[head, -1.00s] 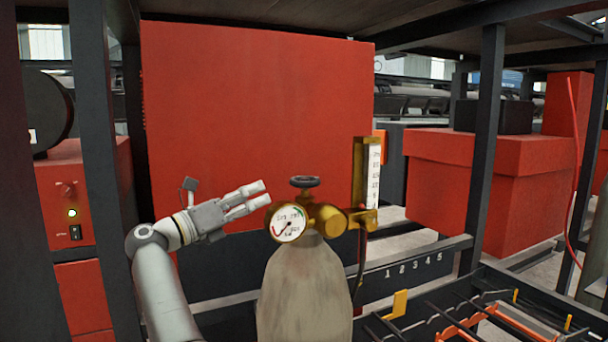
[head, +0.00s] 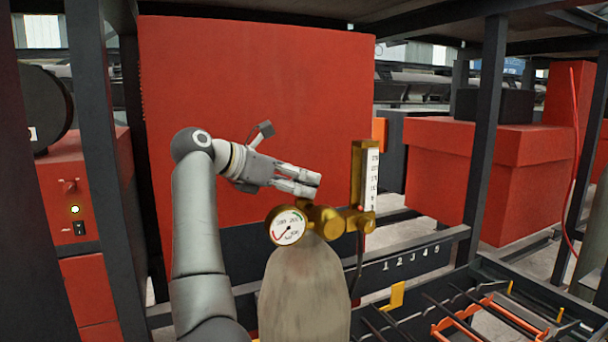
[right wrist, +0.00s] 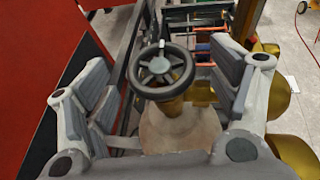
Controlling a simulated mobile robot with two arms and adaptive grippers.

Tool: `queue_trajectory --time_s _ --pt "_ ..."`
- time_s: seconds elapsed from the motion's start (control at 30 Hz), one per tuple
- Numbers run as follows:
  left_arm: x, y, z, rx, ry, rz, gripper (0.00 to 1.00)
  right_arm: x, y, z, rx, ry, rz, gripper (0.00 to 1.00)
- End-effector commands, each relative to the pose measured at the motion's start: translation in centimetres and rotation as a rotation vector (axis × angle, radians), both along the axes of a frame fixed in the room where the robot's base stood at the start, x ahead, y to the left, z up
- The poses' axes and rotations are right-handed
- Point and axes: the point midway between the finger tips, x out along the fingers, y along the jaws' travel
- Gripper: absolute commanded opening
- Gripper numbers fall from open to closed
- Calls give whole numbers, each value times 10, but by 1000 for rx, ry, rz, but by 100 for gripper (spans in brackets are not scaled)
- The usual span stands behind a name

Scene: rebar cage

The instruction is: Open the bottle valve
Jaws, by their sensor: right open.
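The grey gas bottle (head: 305,295) stands upright in the lower middle of the head view, with a brass regulator and a round pressure gauge (head: 287,226) on top. The bottle valve is a black spoked handwheel (right wrist: 161,70); in the right wrist view it lies between my fingers, with the bottle's shoulder (right wrist: 180,130) below. My right gripper (head: 311,184) is open, level, and over the bottle's top. In the head view it hides the handwheel. I cannot tell whether the fingers touch the wheel. My left gripper is not in view.
A brass flow meter (head: 370,180) stands upright just right of the regulator. A large red panel (head: 260,80) is behind the gripper. A dark post (head: 485,130) and a rack with orange parts (head: 470,320) are to the right.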

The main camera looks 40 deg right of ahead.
Motion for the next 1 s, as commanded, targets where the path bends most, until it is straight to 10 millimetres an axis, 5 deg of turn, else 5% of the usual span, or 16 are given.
queue_trajectory --time_s 0.2,0.53,0.9,1.0 --pt "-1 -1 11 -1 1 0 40 -2 -21 -8 -1 3 -1 81" --pt "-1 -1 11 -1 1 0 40 -2 -24 -10 -1 1 0 81" --pt "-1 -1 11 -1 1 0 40 -2 -23 -10 -1 1 0 35" --pt "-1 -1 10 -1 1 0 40 -2 -23 -10 -1 1 4 35"
